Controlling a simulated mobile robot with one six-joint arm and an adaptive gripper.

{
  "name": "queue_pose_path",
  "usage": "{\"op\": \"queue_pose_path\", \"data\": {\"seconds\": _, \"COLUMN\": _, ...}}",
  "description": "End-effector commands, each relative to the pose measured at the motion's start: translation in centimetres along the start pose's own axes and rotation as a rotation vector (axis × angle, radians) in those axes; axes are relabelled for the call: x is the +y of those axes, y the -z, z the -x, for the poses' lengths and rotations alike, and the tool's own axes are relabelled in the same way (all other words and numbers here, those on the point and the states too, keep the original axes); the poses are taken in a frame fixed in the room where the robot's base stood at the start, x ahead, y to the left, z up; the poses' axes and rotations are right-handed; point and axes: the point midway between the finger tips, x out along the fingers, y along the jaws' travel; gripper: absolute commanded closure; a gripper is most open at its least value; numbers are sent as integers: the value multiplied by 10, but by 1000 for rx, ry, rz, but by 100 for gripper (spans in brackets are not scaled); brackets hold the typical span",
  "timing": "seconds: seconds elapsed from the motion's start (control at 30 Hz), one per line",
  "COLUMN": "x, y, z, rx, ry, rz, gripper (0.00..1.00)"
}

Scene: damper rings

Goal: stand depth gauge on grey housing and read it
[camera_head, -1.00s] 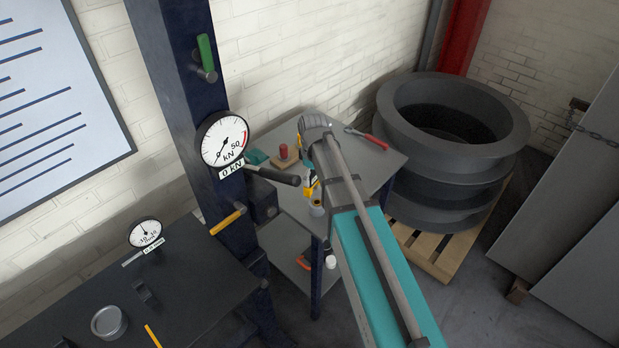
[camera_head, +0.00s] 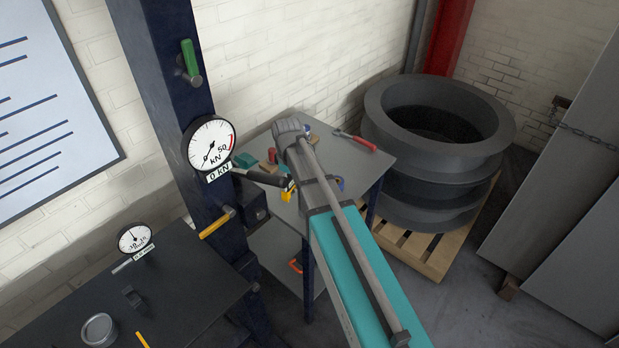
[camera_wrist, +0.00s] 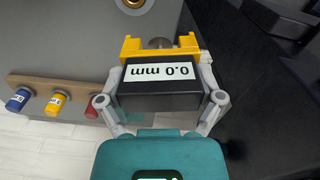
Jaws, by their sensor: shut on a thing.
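My gripper (camera_wrist: 160,66) is shut on the depth gauge (camera_wrist: 160,100), a dark block with a white display reading 0.0 mm, upside down in the wrist view. A yellow crosspiece sits at its far end. In the head view my arm hides most of my gripper; a bit of yellow (camera_head: 287,196) shows beside it, above the small grey table. A round grey metal part (camera_head: 99,329) stands on the dark bench at lower left; I cannot tell whether it is the grey housing. A brass-centred ring (camera_wrist: 133,3) is cut off at the wrist view's top.
A dark blue press column carries a kN dial (camera_head: 209,146) and levers. A small dial (camera_head: 134,238) stands on the dark bench (camera_head: 180,285). The grey table (camera_head: 350,165) bears a red-handled tool (camera_head: 356,141). Large grey rings (camera_head: 430,160) stand on a pallet.

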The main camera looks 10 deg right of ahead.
Motion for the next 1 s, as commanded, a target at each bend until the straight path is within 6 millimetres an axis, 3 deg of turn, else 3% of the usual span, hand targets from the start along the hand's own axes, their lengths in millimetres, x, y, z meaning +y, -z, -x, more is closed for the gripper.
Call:
{"op": "queue_pose_path", "data": {"seconds": 0.37, "x": 33, "y": -36, "z": -2, "rx": 0, "ry": -1, "rz": -209, "gripper": 76}}
{"op": "queue_pose_path", "data": {"seconds": 1.0, "x": 34, "y": -38, "z": -11, "rx": 0, "ry": -1, "rz": -221, "gripper": 76}}
